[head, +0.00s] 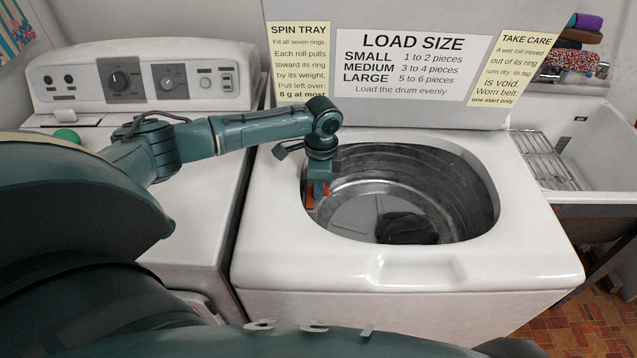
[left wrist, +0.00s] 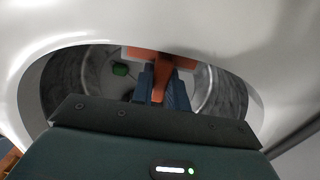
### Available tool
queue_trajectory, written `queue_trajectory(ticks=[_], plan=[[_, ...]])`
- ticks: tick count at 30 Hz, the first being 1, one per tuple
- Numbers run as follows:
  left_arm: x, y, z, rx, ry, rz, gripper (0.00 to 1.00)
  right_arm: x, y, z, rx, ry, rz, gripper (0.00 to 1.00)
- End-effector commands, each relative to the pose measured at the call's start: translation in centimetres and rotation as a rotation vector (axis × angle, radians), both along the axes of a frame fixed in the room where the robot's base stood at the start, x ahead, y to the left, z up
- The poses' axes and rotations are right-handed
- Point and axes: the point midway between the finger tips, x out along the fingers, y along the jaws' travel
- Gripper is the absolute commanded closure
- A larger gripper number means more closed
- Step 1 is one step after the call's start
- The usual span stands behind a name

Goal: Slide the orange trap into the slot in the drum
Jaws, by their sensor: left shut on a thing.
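The orange trap (head: 310,195) is just inside the left part of the drum (head: 360,205). My left gripper (head: 319,188) points down into the drum, shut on the trap. In the left wrist view the trap (left wrist: 162,62) shows as an orange crosspiece with a stem between the blue fingers (left wrist: 160,90) of the left gripper. The fingers and the rim hide part of the trap. I cannot make out the slot, or tell whether the trap touches the drum wall. My right gripper is not in view.
The white washer top (head: 400,265) rims the opening, and its raised lid (head: 500,105) stands behind. A dark patch (head: 408,228) shows on the drum floor. A small green thing (left wrist: 120,69) is inside. A second machine (head: 140,85) stands left, a sink (head: 590,150) right.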

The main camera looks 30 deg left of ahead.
Motion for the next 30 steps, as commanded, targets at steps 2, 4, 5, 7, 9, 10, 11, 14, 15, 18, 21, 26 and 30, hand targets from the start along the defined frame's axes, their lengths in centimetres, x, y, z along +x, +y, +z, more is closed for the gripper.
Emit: queue_trajectory(ticks=[2,4,5,7,9,10,11,14,15,18,21,26,30], plan=[[-0.06,-0.08,-0.11,-0.001,0.002,-0.001,1.00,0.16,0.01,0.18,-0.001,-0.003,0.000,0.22],[-0.06,-0.07,-0.14,-0.001,0.002,-0.001,1.00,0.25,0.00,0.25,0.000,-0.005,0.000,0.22],[-0.07,-0.07,-0.16,-0.001,0.002,-0.001,1.00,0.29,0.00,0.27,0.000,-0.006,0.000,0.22],[-0.07,-0.07,-0.19,-0.001,0.002,-0.001,1.00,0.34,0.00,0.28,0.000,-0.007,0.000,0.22],[-0.08,-0.08,-0.21,-0.001,0.002,-0.001,1.00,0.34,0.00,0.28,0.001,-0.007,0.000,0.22],[-0.09,-0.08,-0.21,-0.001,0.002,-0.001,1.00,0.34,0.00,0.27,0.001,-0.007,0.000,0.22],[-0.09,-0.08,-0.22,-0.001,0.002,-0.001,0.83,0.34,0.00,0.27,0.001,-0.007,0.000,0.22],[-0.09,-0.07,-0.21,0.000,0.002,-0.001,0.74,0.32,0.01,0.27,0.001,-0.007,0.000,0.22],[-0.08,-0.05,-0.19,0.000,0.002,-0.001,0.71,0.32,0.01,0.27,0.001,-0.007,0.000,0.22],[-0.07,-0.05,-0.15,0.000,0.002,-0.001,0.63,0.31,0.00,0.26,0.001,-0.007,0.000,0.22],[-0.05,-0.03,-0.13,0.000,0.001,-0.001,0.59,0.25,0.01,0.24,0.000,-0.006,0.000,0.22],[-0.04,-0.01,-0.10,0.000,0.001,-0.001,0.59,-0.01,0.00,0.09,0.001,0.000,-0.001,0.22],[-0.04,-0.01,-0.09,0.000,0.001,-0.001,0.59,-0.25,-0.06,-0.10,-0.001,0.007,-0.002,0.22]])
